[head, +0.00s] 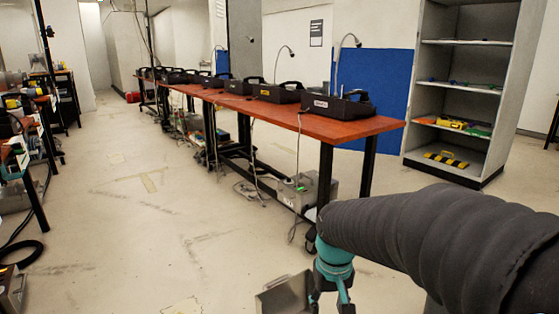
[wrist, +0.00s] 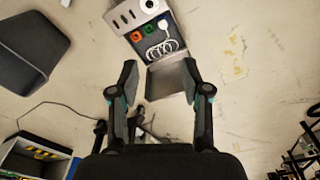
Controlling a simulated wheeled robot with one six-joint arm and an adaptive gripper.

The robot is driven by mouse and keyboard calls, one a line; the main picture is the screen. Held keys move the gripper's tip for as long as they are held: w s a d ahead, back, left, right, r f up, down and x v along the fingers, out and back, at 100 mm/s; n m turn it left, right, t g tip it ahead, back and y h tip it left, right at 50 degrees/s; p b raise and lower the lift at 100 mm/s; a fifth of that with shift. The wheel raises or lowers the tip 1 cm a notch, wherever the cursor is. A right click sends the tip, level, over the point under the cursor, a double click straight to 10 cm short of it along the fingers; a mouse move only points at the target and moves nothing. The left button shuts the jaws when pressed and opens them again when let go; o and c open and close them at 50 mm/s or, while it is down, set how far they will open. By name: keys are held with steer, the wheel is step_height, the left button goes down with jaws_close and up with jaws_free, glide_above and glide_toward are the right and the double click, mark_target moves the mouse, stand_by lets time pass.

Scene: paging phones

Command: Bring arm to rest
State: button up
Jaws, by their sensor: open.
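My arm (head: 430,240) reaches in from the right of the head view in a dark ribbed sleeve, its teal end pointing down low over the floor. My gripper (wrist: 158,82) is open in the wrist view, with the two fingers spread wide and nothing held between them. Beyond the fingertips is an open grey metal box (wrist: 172,78) with coloured sockets and a coiled white cord. I cannot tell whether a finger touches it. A grey metal box part (head: 285,296) also shows beside the arm's end at the bottom of the head view.
A long red-topped table (head: 345,128) holds a row of dark phone units (head: 337,105). Grey shelves (head: 465,100) stand at right. Cluttered benches (head: 20,150) line the left. Cables and boxes lie under the table. The floor (head: 130,220) at left centre is mostly clear.

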steer(key=s+d+r+t+b, duration=0.1)
steer(key=s+d+r+t, duration=0.1)
steer(key=s, duration=0.5)
steer(key=s+d+r+m+t, duration=0.1)
steer(key=s+d+r+t, duration=0.1)
steer(key=s, duration=0.6)
step_height(320, 180, up, 2)
steer(key=shift+s+d+m+t+b, duration=0.15)
steer(key=shift+d+m+t+b, duration=0.2)
steer(key=shift+d, duration=0.3)
steer(key=shift+c, duration=0.5)
